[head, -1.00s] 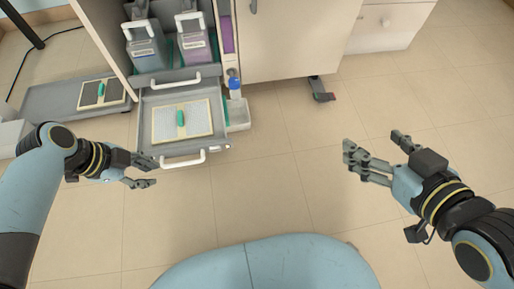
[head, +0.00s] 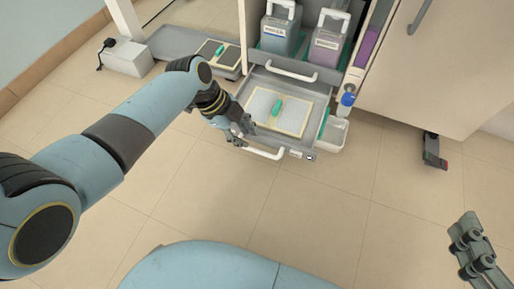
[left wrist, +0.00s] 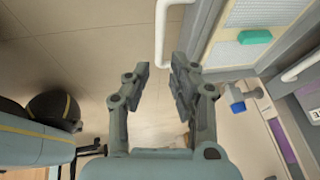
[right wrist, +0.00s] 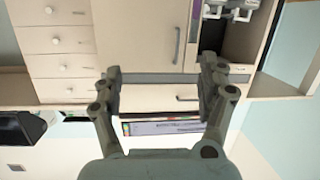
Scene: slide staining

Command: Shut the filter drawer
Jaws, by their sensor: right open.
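The filter drawer (head: 243,108) is pulled out of the low cabinet and holds a pale framed filter panel (head: 291,117) with a green grip (head: 277,106). Its white bar handle (head: 262,153) is on the drawer front. My left gripper (head: 245,138) is beside the handle's left end. In the left wrist view, that gripper (left wrist: 160,82) has its fingers apart with nothing between them, and the handle (left wrist: 160,38) lies just ahead of the fingertips. My right gripper (head: 470,238) is far from the drawer at the right edge; in the right wrist view it (right wrist: 160,75) is open and empty.
Two jugs, one grey (head: 281,30) and one purple-labelled (head: 327,42), stand above the drawer behind another white handle (head: 291,71). A white bin (head: 333,135) is at the drawer's right. A grey tray (head: 172,44) lies to the left. The floor in front is clear.

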